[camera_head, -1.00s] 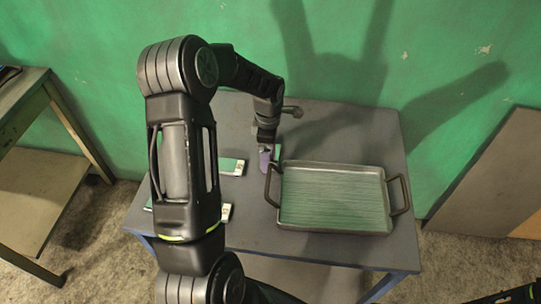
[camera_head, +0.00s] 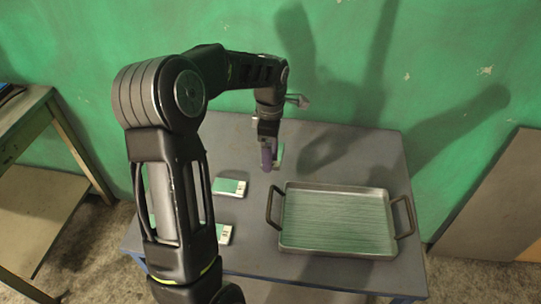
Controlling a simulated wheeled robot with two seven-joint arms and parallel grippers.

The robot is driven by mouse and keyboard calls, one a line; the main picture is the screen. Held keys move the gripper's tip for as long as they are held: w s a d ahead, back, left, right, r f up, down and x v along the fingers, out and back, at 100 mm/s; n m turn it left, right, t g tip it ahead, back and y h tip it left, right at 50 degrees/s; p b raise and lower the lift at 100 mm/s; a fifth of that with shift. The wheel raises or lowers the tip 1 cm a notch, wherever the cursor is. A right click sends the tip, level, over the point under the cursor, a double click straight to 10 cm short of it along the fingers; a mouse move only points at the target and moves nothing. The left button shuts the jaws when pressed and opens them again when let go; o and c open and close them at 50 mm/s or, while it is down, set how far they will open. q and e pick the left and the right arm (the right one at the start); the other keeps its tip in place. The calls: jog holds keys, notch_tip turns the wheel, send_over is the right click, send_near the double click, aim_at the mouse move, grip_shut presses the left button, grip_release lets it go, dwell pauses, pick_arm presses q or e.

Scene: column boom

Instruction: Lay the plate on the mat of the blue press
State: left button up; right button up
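My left gripper (camera_head: 268,141) points down over the back middle of the grey table, coming in from the left. A narrow purple piece (camera_head: 267,157) shows at its tip, and a small green and pale piece (camera_head: 280,153) shows right beside it. I cannot tell whether either is the plate or is held, nor whether the fingers are open. Two flat devices with green tops and white ends lie on the table: one device (camera_head: 229,187) farther back, the other device (camera_head: 224,234) nearer and partly behind my arm. No blue press is clearly recognisable. My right gripper is out of view.
A shallow metal tray (camera_head: 337,249) with two upright side handles, apparently empty, stands on the right of the grey table (camera_head: 345,160). A green wall is behind. A shelf table (camera_head: 30,115) stands at left, and a panel (camera_head: 485,205) leans at right.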

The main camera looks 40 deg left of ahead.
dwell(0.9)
pick_arm(q)
jog(key=m, duration=0.4)
jog(key=shift+m, duration=0.3)
jog(key=shift+d+m, duration=0.2)
jog(key=shift+m, duration=0.9)
jog(key=w+d+m, duration=0.2)
jog(key=d+m, duration=0.6)
jog(key=d, duration=0.2)
jog(key=w+d+m, duration=0.2)
jog(key=d+m, duration=0.7)
jog(key=d, duration=0.1)
jog(key=shift+w+r, duration=0.15)
jog(key=shift+w, duration=0.15)
jog(key=shift+s+d, duration=0.1)
